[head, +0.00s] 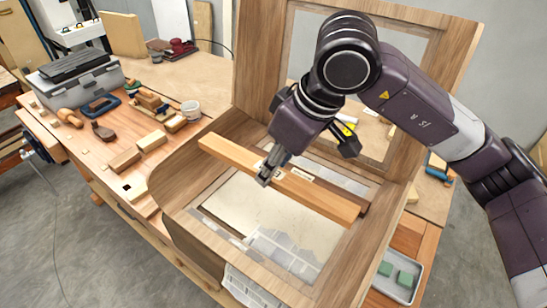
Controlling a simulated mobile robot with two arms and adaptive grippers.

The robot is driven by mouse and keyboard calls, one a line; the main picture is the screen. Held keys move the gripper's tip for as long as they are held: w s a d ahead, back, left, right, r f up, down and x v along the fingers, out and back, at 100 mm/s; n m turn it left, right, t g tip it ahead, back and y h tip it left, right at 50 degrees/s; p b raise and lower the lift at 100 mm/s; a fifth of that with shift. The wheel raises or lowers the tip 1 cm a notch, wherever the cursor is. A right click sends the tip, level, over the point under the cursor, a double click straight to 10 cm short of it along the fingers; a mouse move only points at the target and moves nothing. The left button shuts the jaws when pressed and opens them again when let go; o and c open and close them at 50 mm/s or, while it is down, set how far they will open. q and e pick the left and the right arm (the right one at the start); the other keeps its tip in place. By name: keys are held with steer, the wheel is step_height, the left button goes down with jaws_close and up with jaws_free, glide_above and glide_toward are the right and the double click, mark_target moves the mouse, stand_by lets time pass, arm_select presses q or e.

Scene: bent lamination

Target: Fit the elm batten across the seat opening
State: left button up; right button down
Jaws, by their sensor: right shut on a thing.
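A light wooden batten (320,196) runs diagonally above the seat opening (262,220) of a wooden chair frame (178,188). Its left end lies over the back left part of the seat frame and its right end over the right side. I cannot tell whether it touches the frame. My right gripper (265,179) is shut on the batten near its middle, coming from above. The fingers hide a small part of it, and a pale label shows beside them. My left gripper is not in view.
The chair's tall back panel (262,60) rises behind the seat. The workbench (75,140) at left holds a grey toolbox (80,82), wood blocks (125,160), a white cup (191,109) and hand tools. A metal tray (397,277) with green pieces lies at lower right.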

step_height(320, 180, down, 3)
steer(key=shift+r+b, duration=0.1)
steer(key=shift+b, duration=0.35)
step_height(320, 180, down, 4)
steer(key=shift+f+b, duration=0.1)
steer(key=shift+b, duration=0.5)
step_height(320, 180, down, 3)
steer(key=b, duration=0.3)
steer(key=shift+b, duration=0.35)
steer(key=shift+f+b, duration=0.8)
steer(key=shift+b, duration=0.35)
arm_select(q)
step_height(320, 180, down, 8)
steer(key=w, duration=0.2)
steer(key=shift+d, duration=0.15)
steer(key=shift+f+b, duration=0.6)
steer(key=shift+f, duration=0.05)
arm_select(e)
steer(key=shift+d, duration=0.1)
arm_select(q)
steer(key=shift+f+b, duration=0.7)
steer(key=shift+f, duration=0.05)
arm_select(e)
steer(key=shift+f, duration=0.6)
